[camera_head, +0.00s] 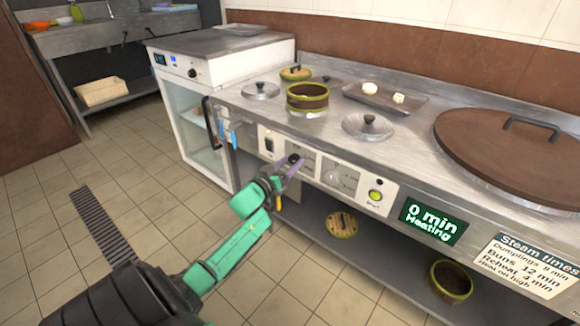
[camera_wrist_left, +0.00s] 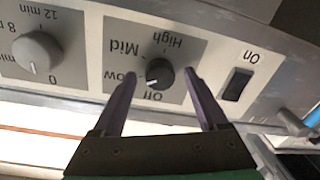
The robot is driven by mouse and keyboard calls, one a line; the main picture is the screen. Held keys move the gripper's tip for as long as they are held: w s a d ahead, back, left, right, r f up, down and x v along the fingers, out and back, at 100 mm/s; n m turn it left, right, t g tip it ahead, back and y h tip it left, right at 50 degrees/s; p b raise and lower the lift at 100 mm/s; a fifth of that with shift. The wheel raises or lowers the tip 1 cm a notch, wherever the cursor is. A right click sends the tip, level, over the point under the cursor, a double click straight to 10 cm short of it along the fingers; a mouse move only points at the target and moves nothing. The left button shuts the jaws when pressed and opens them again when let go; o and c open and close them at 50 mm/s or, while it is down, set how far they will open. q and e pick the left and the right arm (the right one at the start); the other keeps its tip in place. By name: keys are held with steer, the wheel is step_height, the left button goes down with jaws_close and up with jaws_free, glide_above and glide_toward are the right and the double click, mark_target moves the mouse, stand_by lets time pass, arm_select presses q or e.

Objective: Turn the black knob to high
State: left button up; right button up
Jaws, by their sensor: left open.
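The black knob (camera_wrist_left: 158,72) sits on a grey panel marked Off, Low, Mid and High, which appears upside down in the left wrist view. Its pale mark appears to point toward Off. In the head view the knob (camera_head: 293,158) is on the counter's front, partly behind my fingers. My left gripper (camera_head: 287,168) is open in front of it. In the left wrist view its two fingers (camera_wrist_left: 159,76) reach to either side of the knob, with gaps visible on both sides. My right gripper is not in view.
A grey timer knob (camera_wrist_left: 37,53) and a black On switch (camera_wrist_left: 237,85) flank the knob's panel. A green button (camera_head: 375,195) and a display reading "0 min Heating" (camera_head: 433,221) are farther right. A blue-handled item (camera_head: 231,135) hangs left of the switch.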

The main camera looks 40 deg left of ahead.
arm_select(q)
jaws_close()
